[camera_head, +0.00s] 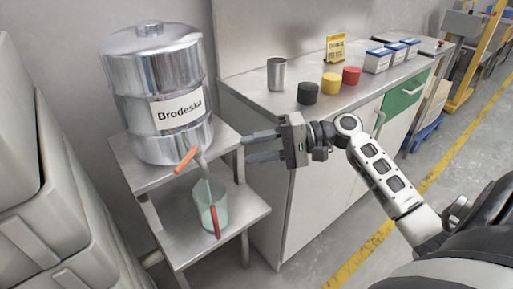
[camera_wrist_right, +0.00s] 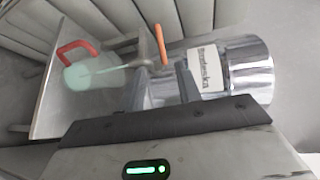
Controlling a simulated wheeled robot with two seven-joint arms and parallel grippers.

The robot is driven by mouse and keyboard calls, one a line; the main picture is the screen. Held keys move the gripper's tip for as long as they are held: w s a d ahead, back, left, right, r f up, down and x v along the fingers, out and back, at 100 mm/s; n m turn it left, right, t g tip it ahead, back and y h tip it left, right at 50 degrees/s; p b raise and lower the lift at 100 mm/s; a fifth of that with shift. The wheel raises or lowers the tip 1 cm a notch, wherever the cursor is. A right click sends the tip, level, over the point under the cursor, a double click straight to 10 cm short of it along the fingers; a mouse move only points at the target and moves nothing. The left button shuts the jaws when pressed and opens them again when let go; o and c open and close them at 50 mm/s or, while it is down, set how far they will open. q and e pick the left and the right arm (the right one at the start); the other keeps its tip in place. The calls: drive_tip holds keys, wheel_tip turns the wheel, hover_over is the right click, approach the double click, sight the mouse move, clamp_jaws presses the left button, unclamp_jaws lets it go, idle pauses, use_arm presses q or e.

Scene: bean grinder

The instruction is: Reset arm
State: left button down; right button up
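A silver metal dispenser (camera_head: 165,85) labelled "Brodeska" stands on the upper shelf of a metal stand. Its tap has an orange lever (camera_head: 187,160), also visible in the right wrist view (camera_wrist_right: 173,56). A translucent teal jug (camera_head: 205,205) with a red handle (camera_head: 215,222) stands on the lower shelf under the spout. A thin pale streak runs between spout and jug; I cannot tell if it is flowing. The jug also shows in the right wrist view (camera_wrist_right: 90,77). My right gripper (camera_head: 262,147) is open and empty, right of the dispenser, fingers pointing toward it. My left gripper is out of view.
A counter (camera_head: 240,86) behind my right gripper holds a metal cup (camera_head: 276,74), black (camera_head: 307,93), yellow (camera_head: 331,83) and red (camera_head: 351,76) containers, a yellow sign (camera_head: 335,48) and several boxes. Grey bins (camera_head: 60,200) stand at left.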

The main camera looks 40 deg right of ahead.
idle(0.4)
drive_tip(key=s+a+f+n+h+p, duration=0.1)
drive_tip(key=s+a+f+h, duration=0.25)
drive_tip(key=f, duration=0.45)
drive_tip(key=s+a+f+n+h+p, duration=0.1)
drive_tip(key=s+a+f+h+p, duration=0.2)
drive_tip(key=f, duration=0.5)
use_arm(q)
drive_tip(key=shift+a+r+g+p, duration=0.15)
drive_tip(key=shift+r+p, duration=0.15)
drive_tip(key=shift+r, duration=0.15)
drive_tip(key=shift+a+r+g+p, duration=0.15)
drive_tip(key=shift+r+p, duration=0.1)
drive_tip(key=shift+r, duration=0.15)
use_arm(e)
drive_tip(key=s+a+r+n+t+h, duration=0.1)
drive_tip(key=s+a+n+t+h, duration=0.1)
drive_tip(key=s+a+n, duration=0.5)
drive_tip(key=shift+a+r+h, duration=0.25)
drive_tip(key=shift+a+h, duration=0.5)
drive_tip(key=shift+a, duration=0.4)
